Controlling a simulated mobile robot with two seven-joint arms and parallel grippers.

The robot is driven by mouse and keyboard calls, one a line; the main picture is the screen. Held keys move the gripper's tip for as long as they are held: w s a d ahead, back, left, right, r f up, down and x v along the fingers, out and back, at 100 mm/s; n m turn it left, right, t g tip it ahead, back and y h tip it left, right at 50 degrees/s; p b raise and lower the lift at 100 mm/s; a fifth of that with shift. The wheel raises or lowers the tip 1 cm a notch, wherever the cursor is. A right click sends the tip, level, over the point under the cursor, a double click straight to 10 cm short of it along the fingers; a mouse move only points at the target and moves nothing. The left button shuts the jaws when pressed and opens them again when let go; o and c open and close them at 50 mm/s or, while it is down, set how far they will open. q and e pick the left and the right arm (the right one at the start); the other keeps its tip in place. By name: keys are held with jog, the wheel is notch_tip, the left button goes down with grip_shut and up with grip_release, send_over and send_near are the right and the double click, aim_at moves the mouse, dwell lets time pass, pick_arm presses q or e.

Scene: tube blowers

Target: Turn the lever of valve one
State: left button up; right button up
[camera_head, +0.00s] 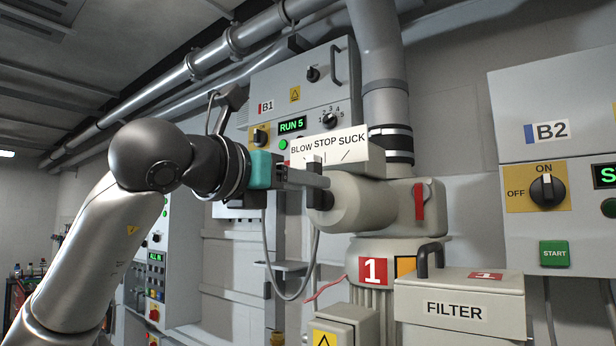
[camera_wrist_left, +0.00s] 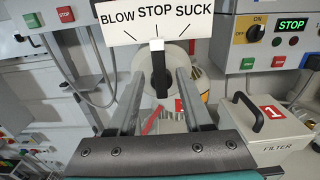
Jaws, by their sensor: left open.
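Valve one is a beige body (camera_head: 372,207) with a red "1" label (camera_head: 373,271) below it. A white BLOW STOP SUCK sign (camera_head: 330,146) sits above the valve's front; it also shows in the left wrist view (camera_wrist_left: 150,22). In the wrist view the dark lever (camera_wrist_left: 160,75) with a pale tip stands upright, pointing at STOP. My left gripper (camera_head: 318,182) is open at the valve's front. In the wrist view its fingers (camera_wrist_left: 161,75) lie on either side of the lever; contact cannot be told. My right gripper is out of view.
A grey FILTER box (camera_head: 460,290) with a black handle stands below right of the valve. Panel B1 (camera_head: 285,85) is behind, and panel B2 (camera_head: 545,90) is at right. A cable hangs below my gripper.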

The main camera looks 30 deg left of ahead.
pick_arm(q)
jog(key=shift+w+d, duration=0.1)
jog(key=shift+w, duration=0.75)
jog(key=shift+c, duration=0.2)
grip_shut()
